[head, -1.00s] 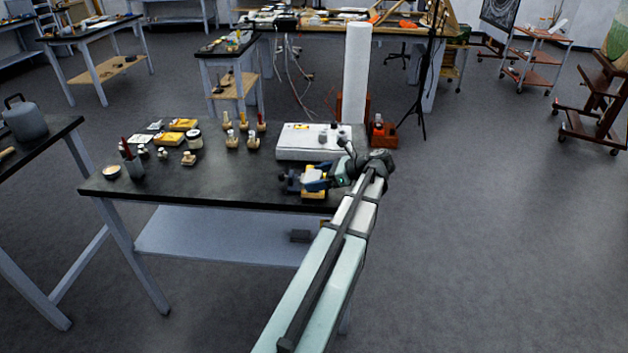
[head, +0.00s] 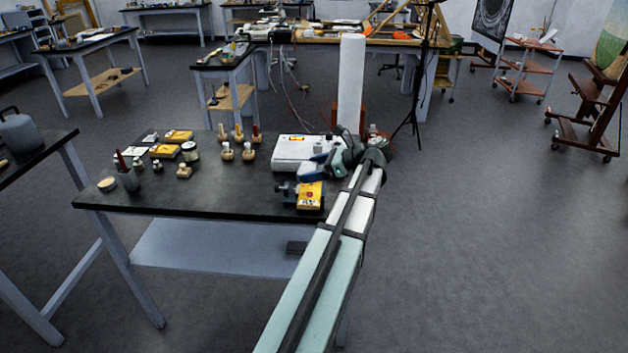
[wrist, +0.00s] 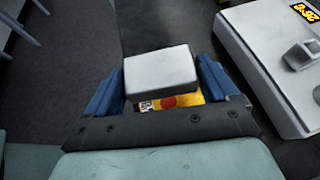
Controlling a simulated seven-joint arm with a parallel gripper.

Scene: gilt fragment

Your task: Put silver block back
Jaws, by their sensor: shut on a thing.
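My gripper (wrist: 160,76) is shut on a silver block (wrist: 158,64), a pale grey block between the two blue fingers in the wrist view. A yellow box (head: 309,194) with a printed label lies on the tabletop nearer the front edge. In the wrist view part of the yellow box (wrist: 183,101) shows beneath the block, with a red spot. Whether the block touches it cannot be told.
A white flat device (head: 295,152) with a lit display is behind my gripper; its wrist view (wrist: 258,62) shows a grey piece on top. Several small stamps, jars and boxes stand on the left of the dark table (head: 225,192). A tall white column (head: 351,85) stands behind.

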